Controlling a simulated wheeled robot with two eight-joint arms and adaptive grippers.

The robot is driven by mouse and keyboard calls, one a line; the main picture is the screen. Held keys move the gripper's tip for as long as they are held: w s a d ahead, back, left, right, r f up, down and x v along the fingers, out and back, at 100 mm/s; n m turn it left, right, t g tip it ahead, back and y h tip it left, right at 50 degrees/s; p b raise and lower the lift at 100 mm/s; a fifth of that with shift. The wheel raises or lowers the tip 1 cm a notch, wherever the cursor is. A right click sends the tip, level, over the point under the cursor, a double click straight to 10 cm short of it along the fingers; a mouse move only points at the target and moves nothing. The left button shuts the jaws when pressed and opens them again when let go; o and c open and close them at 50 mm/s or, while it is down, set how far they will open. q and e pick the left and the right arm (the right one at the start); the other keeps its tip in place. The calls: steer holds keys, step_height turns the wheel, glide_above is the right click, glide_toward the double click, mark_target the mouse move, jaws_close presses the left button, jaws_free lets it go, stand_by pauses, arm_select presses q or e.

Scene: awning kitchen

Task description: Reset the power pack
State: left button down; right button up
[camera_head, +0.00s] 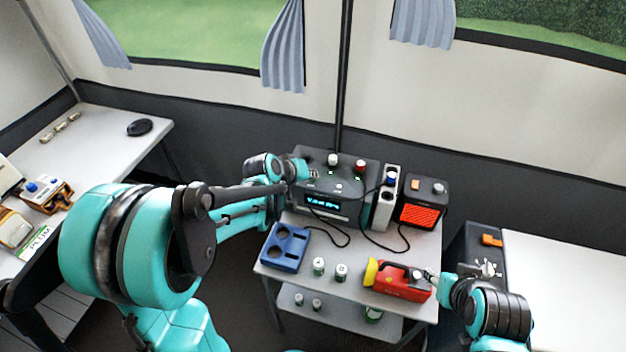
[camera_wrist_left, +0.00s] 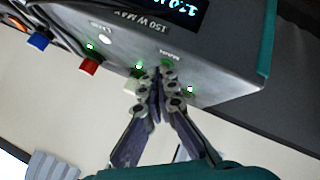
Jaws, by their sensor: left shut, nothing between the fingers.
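The power pack (camera_head: 345,190) is a dark grey box with a lit blue display (camera_head: 322,203), at the back of the small middle table. It also shows in the left wrist view (camera_wrist_left: 215,70), with "MAIN" and "150 W MAX" labels and several green lights. A white cap (camera_head: 333,159) and a red cap (camera_head: 360,166) stand on its top. My left gripper (camera_wrist_left: 160,78) is shut and empty, its tips over the panel by the "MAIN" label; contact cannot be told. My right gripper (camera_head: 432,276) is beside the red lamp's (camera_head: 402,284) right end; its fingers are unclear.
A grey-white unit (camera_head: 385,212) and an orange-fronted black box (camera_head: 420,214) stand right of the power pack. A blue tray (camera_head: 285,246) and two small cans (camera_head: 341,271) are in front. Black cables cross the table. Side counters stand left and right.

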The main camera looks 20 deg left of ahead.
mark_target(311, 182)
arm_select(q)
steer(key=shift+r, duration=0.1)
steer(key=shift+r+p, duration=0.6)
steer(key=shift+r, duration=0.05)
step_height(311, 182, up, 5)
steer(key=p, duration=0.4)
stand_by(0.7)
